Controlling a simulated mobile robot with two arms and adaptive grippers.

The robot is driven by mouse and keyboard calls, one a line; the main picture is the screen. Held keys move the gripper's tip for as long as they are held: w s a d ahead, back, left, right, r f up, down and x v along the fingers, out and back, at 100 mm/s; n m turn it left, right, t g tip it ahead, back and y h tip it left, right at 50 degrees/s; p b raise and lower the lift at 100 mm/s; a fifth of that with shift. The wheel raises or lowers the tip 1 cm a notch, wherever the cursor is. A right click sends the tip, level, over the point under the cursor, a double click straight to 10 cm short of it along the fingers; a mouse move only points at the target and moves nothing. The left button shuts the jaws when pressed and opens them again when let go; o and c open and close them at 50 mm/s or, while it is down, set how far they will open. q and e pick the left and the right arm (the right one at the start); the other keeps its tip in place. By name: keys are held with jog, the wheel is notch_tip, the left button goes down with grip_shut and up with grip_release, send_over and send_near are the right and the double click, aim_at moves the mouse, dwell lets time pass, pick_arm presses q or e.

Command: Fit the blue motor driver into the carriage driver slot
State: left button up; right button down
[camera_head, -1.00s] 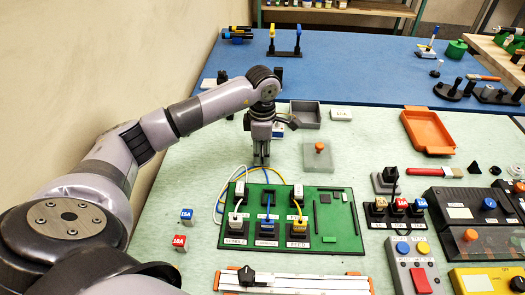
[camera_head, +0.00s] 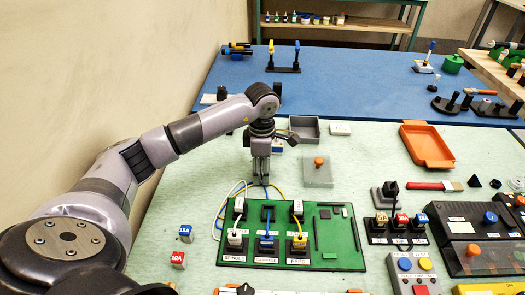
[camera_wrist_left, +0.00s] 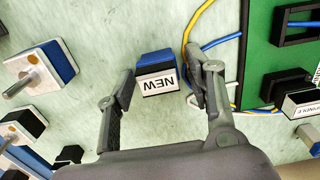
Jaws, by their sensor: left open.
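The blue motor driver (camera_wrist_left: 156,74), a blue block with a white "NEW" label, lies on the mat between my left fingers in the left wrist view. My left gripper (camera_wrist_left: 160,88) is open, a finger at each side of it. In the head view, the left gripper (camera_head: 262,180) points down just behind the green board (camera_head: 335,256); I cannot make out the driver there. The carriage driver slot (camera_head: 267,213) is the middle black frame at the board's back and looks empty. It seems to show in the wrist view too (camera_wrist_left: 282,28). My right gripper is not in view.
White, blue and yellow cables (camera_head: 222,200) loop behind the board, close to the left fingers. A grey lidded box (camera_head: 318,174) and a grey tray (camera_head: 303,130) stand to the right and behind.

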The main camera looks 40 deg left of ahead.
pick_arm(q)
notch_tip(320, 180, up, 18)
jog(key=shift+w+d+f, duration=0.15)
jog(key=shift+f, duration=0.1)
jog(key=shift+f, duration=0.1)
